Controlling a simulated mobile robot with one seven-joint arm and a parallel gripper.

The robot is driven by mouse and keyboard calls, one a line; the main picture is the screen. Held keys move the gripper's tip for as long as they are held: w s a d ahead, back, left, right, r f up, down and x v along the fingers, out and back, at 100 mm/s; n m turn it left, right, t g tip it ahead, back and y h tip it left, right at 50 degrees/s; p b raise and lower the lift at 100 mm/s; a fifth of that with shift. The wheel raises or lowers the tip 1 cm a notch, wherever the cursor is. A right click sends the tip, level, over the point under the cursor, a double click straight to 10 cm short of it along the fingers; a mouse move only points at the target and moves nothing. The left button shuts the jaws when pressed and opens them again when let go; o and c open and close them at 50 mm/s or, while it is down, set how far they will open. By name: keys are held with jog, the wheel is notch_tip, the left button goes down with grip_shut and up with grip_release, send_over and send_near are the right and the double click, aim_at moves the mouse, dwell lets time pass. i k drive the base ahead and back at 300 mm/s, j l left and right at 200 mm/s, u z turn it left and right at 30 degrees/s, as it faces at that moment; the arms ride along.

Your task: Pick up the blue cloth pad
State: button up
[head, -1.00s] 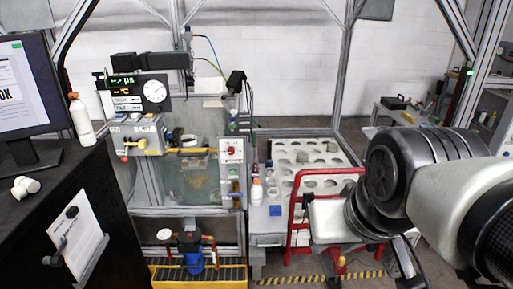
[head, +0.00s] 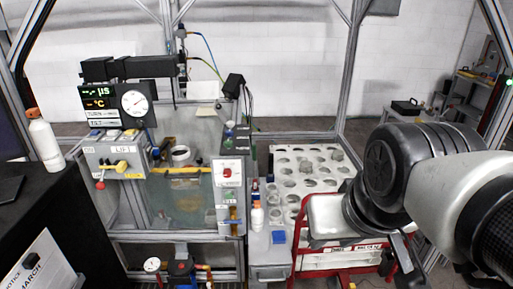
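A small blue pad (head: 279,237), which looks like the blue cloth pad, lies flat on the light bench surface. It is just below a small white bottle with an orange cap (head: 257,216) and left of the red-framed cart. My arm reaches in from the right. The end of my arm, with my gripper (head: 333,217), is to the right of the pad and apart from it. Its fingers cannot be made out, so whether it is open or shut does not show.
A white rack (head: 312,162) with round holes stands behind the pad. A glass-fronted tank (head: 190,205) with a control box is to the left. A red-framed cart (head: 296,268) is under my arm. A white bottle (head: 43,140) stands on the black bench at left.

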aim_at(278, 236)
jog(key=i+j+z, duration=0.35)
jog(key=i+j, duration=0.35)
jog(key=i, duration=0.15)
